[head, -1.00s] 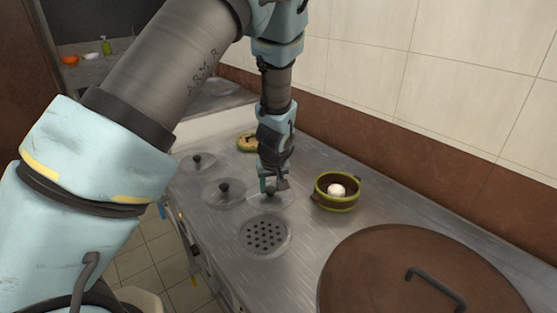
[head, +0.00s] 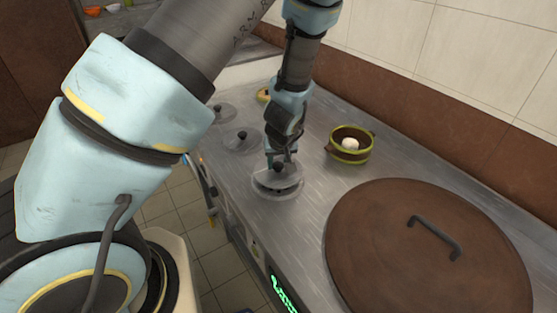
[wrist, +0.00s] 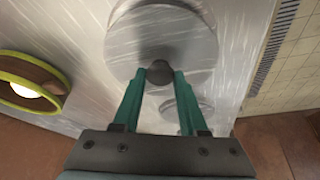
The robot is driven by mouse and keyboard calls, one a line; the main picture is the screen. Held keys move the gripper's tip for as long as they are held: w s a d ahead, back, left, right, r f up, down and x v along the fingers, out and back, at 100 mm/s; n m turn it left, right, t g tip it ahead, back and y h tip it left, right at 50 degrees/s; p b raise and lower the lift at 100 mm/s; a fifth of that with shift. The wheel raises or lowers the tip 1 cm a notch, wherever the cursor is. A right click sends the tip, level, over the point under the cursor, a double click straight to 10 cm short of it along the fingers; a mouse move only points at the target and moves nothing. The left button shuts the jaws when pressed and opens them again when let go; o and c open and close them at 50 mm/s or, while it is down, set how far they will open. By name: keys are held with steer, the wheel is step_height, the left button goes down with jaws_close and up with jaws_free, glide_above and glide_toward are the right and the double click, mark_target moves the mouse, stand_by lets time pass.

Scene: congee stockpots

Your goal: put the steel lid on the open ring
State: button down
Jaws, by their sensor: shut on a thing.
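The steel lid (head: 290,180) is a round, shiny disc with a dark knob, held level. My gripper (head: 277,166) is shut on the knob; in the wrist view the teal fingertips (wrist: 160,76) pinch it, with the lid (wrist: 165,35) spread out beyond them. The open ring (head: 276,197) in the steel counter lies directly under the lid, and only its near rim shows. The lid covers the ring's holes. I cannot tell whether the lid touches the ring or hangs slightly above it.
Two other knobbed lids lie farther back, one at the middle (head: 241,140) and one behind it (head: 221,113). A green-rimmed brown pot (head: 350,150) with a white thing inside stands to the right. A large brown lid (head: 385,255) fills the front right. The tiled wall bounds the right side.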

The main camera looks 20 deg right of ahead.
steer(key=shift+f+b, duration=0.3)
steer(key=shift+f, duration=0.5)
steer(key=shift+f+b, duration=0.55)
steer(key=shift+f, duration=0.05)
stand_by(0.9)
steer(key=c, duration=0.7)
jaws_free()
steer(key=shift+c, duration=0.2)
steer(key=shift+r, duration=0.15)
steer(key=p+v, duration=0.8)
steer(key=v, duration=0.3)
steer(key=shift+s, duration=0.1)
steer(key=a+r+g, duration=0.1)
steer(key=a+r, duration=0.4)
steer(key=a, duration=0.4)
steer(key=a+r+n, duration=0.1)
steer(key=a+r, duration=0.4)
steer(key=a, duration=0.5)
steer(key=a+r+g, duration=0.1)
steer(key=a+r, duration=0.5)
steer(key=a, duration=0.4)
steer(key=shift+g+y+b, duration=0.3)
steer(key=shift+y+b, duration=0.1)
